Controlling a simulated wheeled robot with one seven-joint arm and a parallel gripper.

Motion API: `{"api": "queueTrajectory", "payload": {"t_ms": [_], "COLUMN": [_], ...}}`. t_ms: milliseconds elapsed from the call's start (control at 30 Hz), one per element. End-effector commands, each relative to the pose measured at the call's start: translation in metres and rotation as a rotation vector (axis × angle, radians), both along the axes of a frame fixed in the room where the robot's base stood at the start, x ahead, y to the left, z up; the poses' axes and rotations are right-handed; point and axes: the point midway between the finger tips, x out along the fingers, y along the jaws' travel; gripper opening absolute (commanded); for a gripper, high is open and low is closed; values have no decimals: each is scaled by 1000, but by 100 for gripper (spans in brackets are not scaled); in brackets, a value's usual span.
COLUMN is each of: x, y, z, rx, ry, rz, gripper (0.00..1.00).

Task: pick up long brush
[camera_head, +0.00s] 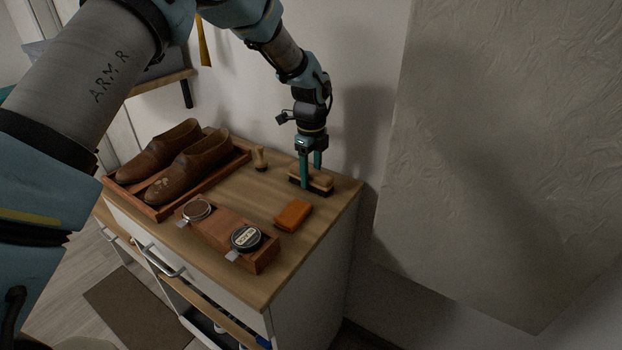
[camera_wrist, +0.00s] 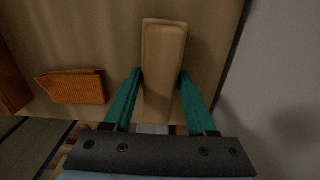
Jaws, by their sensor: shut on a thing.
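The long brush (camera_head: 322,182) has a light wooden back and dark bristles. It rests on the cabinet top near the back right corner, bristles down. My gripper (camera_head: 311,184) comes down from above with its teal fingers on either side of the brush. In the wrist view the brush's wooden back (camera_wrist: 163,70) lies lengthwise between the two fingertips (camera_wrist: 161,75), and the fingers close on its sides. The brush's near end is partly hidden by my gripper's body.
A wooden box (camera_head: 215,232) with round tins is nearer the front. A tray (camera_head: 157,212) of brown shoes (camera_head: 190,168) sits left, with a small wooden-handled brush (camera_head: 260,159) beside it. A wall stands close behind.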

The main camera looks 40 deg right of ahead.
Motion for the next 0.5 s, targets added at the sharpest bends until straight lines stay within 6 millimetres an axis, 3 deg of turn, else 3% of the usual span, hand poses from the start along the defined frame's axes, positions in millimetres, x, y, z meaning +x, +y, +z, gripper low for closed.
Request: {"api": "queueTrajectory", "payload": {"t_ms": [333, 500], "x": [0, 2], "y": [-1, -1], "z": [4, 28], "rx": [-2, -6], "ry": [0, -3], "rz": [0, 1], "gripper": [0, 0]}}
